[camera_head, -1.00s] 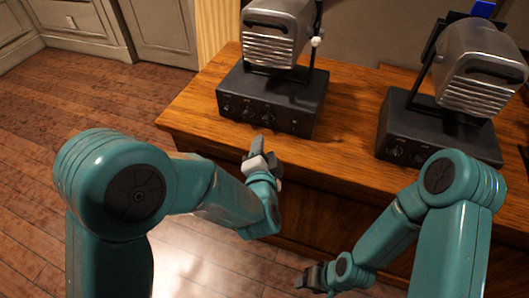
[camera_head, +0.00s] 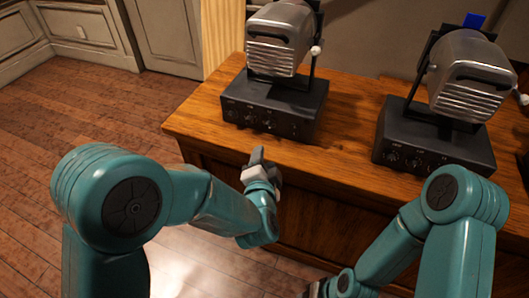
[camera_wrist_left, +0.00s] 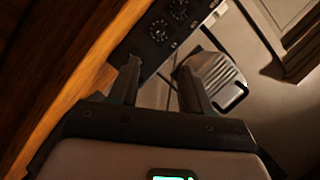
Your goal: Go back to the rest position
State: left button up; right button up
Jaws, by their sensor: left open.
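My left gripper (camera_head: 258,162) is in front of the wooden desk's (camera_head: 350,100) front edge, below the left device. In the left wrist view its two fingers (camera_wrist_left: 158,88) stand apart with nothing between them, so it is open and empty. My right arm comes in from the right and bends down. Its gripper (camera_head: 316,288) is low at the bottom edge of the head view, mostly cut off, and its jaws cannot be made out.
A dark control box (camera_head: 272,112) with knobs carries a silver ribbed machine (camera_head: 280,38) on the desk. A similar box (camera_head: 430,145) and silver machine (camera_head: 470,75) stand to the right. Wooden floor (camera_head: 90,110) lies open at the left, with grey cabinets (camera_head: 85,30) behind.

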pick_arm(q)
jog(key=shift+s, duration=0.1)
pick_arm(e)
jog(key=shift+s, duration=0.1)
pick_arm(q)
jog(key=s+a+f+n+g+y+p, duration=0.1)
jog(key=a+f+n+g+y+p, duration=0.2)
jog(key=a+f, duration=0.9)
jog(key=s+a+f+n+g+h, duration=0.2)
jog(key=s+a+f+g, duration=0.25)
jog(key=s+f, duration=0.4)
jog(key=s+d+f+n+g+h, duration=0.1)
jog(key=s+d+n+g, duration=0.1)
jog(key=s, duration=0.3)
jog(key=s+d+f+n+g+h, duration=0.1)
jog(key=s+d+n+g+h, duration=0.1)
jog(key=s, duration=0.4)
jog(key=s+d+f+n+g+h+p, duration=0.1)
jog(key=s+d+n+g, duration=0.1)
jog(key=s+n, duration=0.3)
jog(key=shift+s+g, duration=0.2)
jog(key=shift+g, duration=0.45)
pick_arm(e)
notch_tip(320, 180, up, 4)
jog(key=shift+r, duration=0.1)
jog(key=shift+o, duration=0.5)
